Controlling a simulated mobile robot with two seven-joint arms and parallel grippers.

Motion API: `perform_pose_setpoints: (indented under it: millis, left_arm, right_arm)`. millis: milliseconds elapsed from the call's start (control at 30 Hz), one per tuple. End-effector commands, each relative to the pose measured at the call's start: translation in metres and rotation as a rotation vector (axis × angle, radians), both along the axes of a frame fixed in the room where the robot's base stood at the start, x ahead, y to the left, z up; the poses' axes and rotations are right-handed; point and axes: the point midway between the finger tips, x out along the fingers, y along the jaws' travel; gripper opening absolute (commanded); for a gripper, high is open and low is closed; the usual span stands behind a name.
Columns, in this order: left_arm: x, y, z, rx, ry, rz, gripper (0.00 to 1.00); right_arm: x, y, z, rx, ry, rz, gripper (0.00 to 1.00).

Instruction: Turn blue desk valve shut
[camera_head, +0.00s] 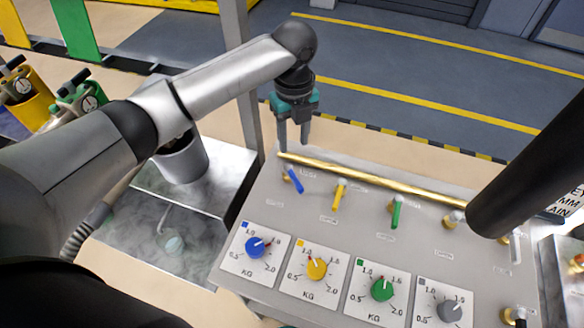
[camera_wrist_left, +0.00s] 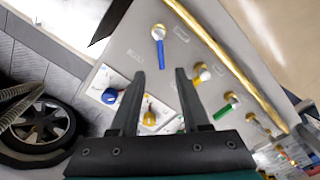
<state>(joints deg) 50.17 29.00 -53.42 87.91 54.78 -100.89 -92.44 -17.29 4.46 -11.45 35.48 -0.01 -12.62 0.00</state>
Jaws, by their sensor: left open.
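The blue desk valve (camera_head: 295,182) is a blue lever on a brass body, at the upper left of the sloped grey panel (camera_head: 255,205). Its lever slants down and to the right in the head view. In the left wrist view the blue lever (camera_wrist_left: 159,52) hangs from its brass pivot, in line with the gap between my fingers. My left gripper (camera_head: 293,148) is open and empty, fingers pointing down, above the panel's back edge near the blue valve. It looks apart from the lever. The fingers also show in the left wrist view (camera_wrist_left: 160,73). My right gripper is not seen.
A brass pipe (camera_head: 375,184) runs along the panel behind the valves. Yellow (camera_head: 339,194) and green (camera_head: 396,214) levers stand to the right. Below is a row of dials with a blue knob (camera_head: 255,248) and others. A grey post (camera_head: 240,75) rises behind my left arm.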

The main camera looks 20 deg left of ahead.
Motion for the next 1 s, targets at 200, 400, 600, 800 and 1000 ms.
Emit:
perform_pose_setpoints:
  millis: [200, 400, 600, 800, 1000]
  left_arm:
    - [-0.001, 0.000, -0.050, 0.001, 0.005, 0.003, 0.46]
    - [-0.001, 0.000, -0.091, 0.001, 0.002, 0.003, 0.46]
    - [0.000, 0.000, -0.117, 0.000, 0.000, 0.003, 0.46]
    - [0.000, 0.000, -0.126, 0.001, -0.001, 0.001, 0.46]
    - [0.000, 0.000, -0.126, 0.001, -0.002, 0.001, 0.46]
  right_arm:
    - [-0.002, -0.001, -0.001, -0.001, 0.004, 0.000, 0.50]
    - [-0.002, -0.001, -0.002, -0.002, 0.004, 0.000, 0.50]
    - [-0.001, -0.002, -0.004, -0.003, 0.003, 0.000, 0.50]
    - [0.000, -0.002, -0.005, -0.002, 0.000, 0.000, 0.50]
    - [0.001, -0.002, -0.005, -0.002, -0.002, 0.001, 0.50]
